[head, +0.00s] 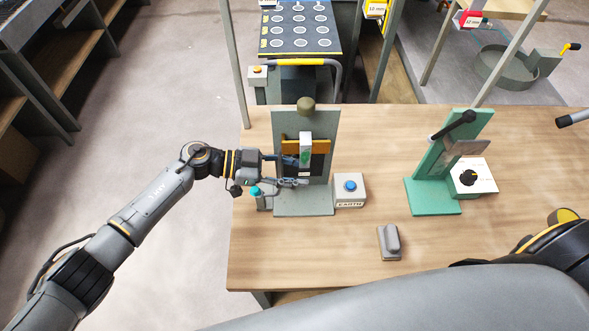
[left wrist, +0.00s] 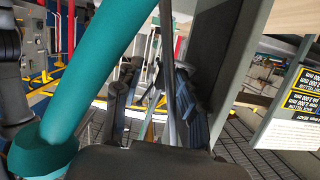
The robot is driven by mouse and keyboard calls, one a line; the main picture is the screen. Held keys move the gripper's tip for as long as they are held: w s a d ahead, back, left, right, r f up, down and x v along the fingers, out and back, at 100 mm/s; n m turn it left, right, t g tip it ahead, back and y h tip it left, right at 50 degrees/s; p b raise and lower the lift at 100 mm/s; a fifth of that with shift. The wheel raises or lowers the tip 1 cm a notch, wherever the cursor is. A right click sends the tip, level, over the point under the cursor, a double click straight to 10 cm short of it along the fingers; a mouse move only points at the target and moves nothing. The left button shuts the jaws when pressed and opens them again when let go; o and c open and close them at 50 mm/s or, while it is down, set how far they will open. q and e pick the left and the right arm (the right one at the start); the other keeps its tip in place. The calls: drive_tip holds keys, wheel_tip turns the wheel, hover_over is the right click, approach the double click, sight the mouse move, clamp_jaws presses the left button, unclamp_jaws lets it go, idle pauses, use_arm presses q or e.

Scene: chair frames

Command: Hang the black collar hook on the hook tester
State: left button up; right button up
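A grey upright stand (head: 285,128) with a round knob on top, an orange crossbar and a dark panel stands on the table. I cannot tell for sure whether it is the hook tester. My left gripper (head: 293,163) is in front of this stand's left side, close to the panel. In the left wrist view its two dark fingers (left wrist: 155,95) show, with a thin dark rod (left wrist: 168,50) running between them. I cannot tell whether they hold it. I cannot pick out the black collar hook with certainty. My right gripper is not in view.
A teal post (head: 255,191) stands left of the grey stand; a teal cylinder (left wrist: 95,65) is close to the left wrist camera. A blue-button box (head: 350,189), a green stand (head: 432,190) and a small grey block (head: 390,243) are further right. The front of the table is mostly clear.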

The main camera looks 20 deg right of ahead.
use_arm(q)
drive_tip(key=shift+a+f, duration=0.1)
idle(0.4)
drive_tip(key=p+v, duration=0.2)
drive_tip(key=v, duration=0.6)
idle(1.4)
